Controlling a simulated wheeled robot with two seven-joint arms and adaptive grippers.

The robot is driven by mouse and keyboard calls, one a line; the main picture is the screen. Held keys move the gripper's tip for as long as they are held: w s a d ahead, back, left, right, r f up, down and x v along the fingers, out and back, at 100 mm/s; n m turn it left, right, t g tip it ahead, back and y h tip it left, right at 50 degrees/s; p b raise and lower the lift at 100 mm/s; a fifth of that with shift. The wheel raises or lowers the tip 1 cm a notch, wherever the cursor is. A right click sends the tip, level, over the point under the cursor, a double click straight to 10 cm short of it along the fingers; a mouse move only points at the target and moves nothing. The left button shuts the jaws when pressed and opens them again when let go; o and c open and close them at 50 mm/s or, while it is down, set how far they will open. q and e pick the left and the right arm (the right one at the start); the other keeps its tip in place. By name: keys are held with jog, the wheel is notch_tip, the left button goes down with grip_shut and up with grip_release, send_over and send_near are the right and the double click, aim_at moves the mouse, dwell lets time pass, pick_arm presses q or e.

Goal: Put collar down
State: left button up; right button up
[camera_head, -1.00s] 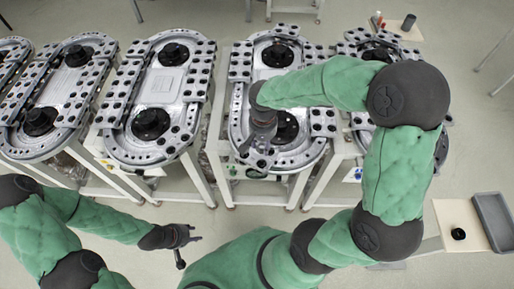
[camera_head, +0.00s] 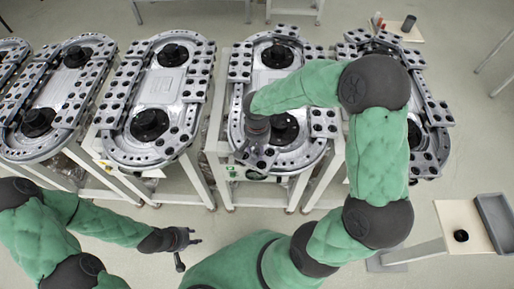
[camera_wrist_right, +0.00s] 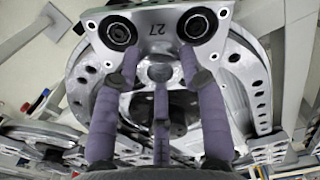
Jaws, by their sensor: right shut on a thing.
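My right gripper (camera_head: 257,142) reaches down over the front left of the middle ring track (camera_head: 313,160). In the wrist view its purple fingers (camera_wrist_right: 160,75) are shut on the narrow end of a silver plate (camera_wrist_right: 157,28) marked 27, with two black round fittings. The plate (camera_head: 259,158) lies low over the track's front curve; whether it touches the track I cannot tell. A small black ring (camera_head: 461,236), which looks like a collar, lies on the beige board at the right. My left gripper (camera_head: 189,250) is open and empty, in front of the tracks.
Other ring tracks (camera_head: 193,130) on white stands line up to the left, and one (camera_head: 432,150) stands to the right. A grey tray (camera_head: 496,222) is beside the beige board (camera_head: 462,211). The floor in front of the stands is clear.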

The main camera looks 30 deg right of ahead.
aim_at(257, 150)
jog(key=o, duration=1.3)
jog(key=shift+f, duration=0.1)
jog(key=shift+c, duration=0.2)
jog(key=shift+r, duration=0.25)
notch_tip(257, 150, up, 12)
jog(key=p, duration=0.2)
jog(key=shift+f, duration=0.1)
